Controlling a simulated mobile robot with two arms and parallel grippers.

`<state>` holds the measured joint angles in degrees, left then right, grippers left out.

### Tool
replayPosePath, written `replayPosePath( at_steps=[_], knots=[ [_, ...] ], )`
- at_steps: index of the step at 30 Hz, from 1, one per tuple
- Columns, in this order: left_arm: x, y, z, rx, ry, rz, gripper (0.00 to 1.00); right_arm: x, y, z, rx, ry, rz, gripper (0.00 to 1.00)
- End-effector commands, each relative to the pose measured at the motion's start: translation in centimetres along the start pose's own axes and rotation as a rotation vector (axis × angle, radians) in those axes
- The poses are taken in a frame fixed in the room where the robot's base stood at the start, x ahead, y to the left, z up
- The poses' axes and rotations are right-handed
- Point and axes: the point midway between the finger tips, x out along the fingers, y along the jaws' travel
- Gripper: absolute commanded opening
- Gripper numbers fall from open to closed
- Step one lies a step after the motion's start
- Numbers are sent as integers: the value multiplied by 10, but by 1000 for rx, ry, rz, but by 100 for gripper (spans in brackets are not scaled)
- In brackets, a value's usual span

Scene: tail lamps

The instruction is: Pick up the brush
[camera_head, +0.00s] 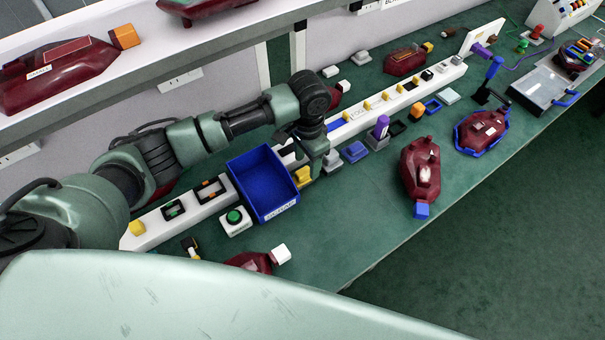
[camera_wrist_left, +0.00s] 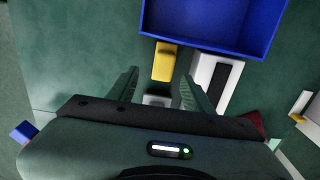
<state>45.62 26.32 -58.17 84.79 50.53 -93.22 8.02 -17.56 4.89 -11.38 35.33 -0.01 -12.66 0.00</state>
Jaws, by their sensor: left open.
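I cannot tell for sure which thing is the brush. A purple upright piece (camera_head: 382,125) stands on a grey base to the right of my left gripper and may be its handle. My left gripper (camera_head: 316,168) points down at the bench beside the blue bin. In the left wrist view its two fingers (camera_wrist_left: 159,88) are apart. A small grey block (camera_wrist_left: 157,101) shows between them, partly hidden by the gripper body. A yellow block (camera_wrist_left: 165,62) lies just past the fingertips; it also shows in the head view (camera_head: 303,177). My right gripper is out of view.
The blue bin (camera_head: 262,172) stands left of the gripper, close to a long white rail (camera_head: 350,126). A blue-topped block (camera_head: 354,151) sits to the right. Red lamps (camera_head: 420,168) lie farther right.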

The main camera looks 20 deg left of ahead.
Motion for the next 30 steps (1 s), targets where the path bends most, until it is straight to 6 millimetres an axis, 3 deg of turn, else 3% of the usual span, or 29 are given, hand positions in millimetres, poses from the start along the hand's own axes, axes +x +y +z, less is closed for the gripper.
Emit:
replayPosePath(
  at_steps=[3,9,17,18,23,24,30],
  knots=[
    [15,-2,6,-2,-5,1,51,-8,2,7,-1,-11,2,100],
    [42,-3,6,-1,-1,0,51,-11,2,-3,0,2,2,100],
    [47,-4,6,0,0,-1,51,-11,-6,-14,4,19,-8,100],
    [47,-4,6,0,0,-1,48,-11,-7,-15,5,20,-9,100],
    [47,-4,6,0,0,-1,4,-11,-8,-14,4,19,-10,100],
    [47,-4,6,0,0,-1,0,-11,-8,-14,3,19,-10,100],
    [47,-4,6,0,0,-1,0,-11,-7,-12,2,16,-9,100]
  ],
)
